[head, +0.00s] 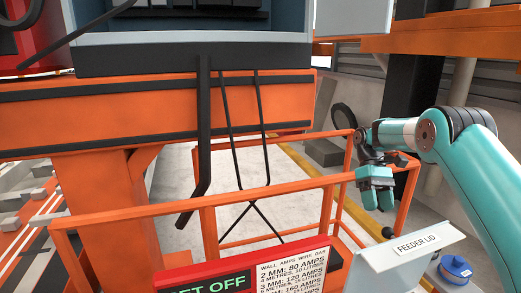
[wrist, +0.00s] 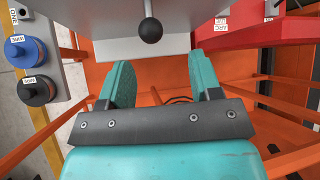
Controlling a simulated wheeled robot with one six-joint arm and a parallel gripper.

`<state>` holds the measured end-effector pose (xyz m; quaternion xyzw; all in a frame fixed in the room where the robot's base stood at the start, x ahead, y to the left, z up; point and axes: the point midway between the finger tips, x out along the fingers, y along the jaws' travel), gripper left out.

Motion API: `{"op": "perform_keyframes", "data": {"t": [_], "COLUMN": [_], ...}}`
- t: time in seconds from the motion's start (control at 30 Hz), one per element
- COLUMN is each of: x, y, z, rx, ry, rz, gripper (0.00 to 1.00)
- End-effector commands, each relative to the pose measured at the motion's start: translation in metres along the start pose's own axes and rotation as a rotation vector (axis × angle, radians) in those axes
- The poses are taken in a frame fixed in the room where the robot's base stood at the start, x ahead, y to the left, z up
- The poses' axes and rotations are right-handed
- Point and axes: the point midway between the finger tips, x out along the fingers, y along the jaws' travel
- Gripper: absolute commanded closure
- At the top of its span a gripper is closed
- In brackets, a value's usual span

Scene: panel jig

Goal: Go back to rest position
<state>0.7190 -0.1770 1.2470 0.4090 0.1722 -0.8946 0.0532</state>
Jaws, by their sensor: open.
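My gripper (head: 377,197) is at the right of the head view, at the end of my teal arm, near the orange railing. In the wrist view its two teal fingers (wrist: 163,85) are spread apart with nothing between them. A black ball knob (wrist: 149,30) on a grey panel shows just beyond the fingertips, apart from them. In the head view a grey panel labelled FEEDER LID (head: 415,243) lies below and right of my gripper.
Orange railing (head: 270,192) runs close around my gripper. A red-edged sign (head: 250,272) stands front centre. A blue spool (head: 455,268) sits at lower right; the wrist view shows blue (wrist: 25,50) and black (wrist: 35,88) knobs at left. Pale floor lies beyond the railing.

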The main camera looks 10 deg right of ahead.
Motion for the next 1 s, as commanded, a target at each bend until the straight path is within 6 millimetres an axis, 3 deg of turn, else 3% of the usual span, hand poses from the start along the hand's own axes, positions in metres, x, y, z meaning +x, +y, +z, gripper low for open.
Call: {"op": "perform_keyframes", "data": {"t": [0.17,0.27,0.47,0.6,0.8,0.9,1.0], "x": [0.006,0.021,0.078,0.138,0.214,0.234,0.242], "y": [-0.060,-0.104,-0.186,-0.231,-0.265,-0.272,-0.274], "z": [0.007,0.019,0.056,0.086,0.119,0.127,0.131], "rx": [-0.064,-0.113,-0.217,-0.291,-0.368,-0.387,-0.394], "ry": [0.138,0.241,0.445,0.583,0.724,0.759,0.774], "rz": [0.072,0.107,0.136,0.126,0.087,0.072,0.064], "gripper": [0.42,0.42,0.42,0.42,0.42,0.42,0.42]}}
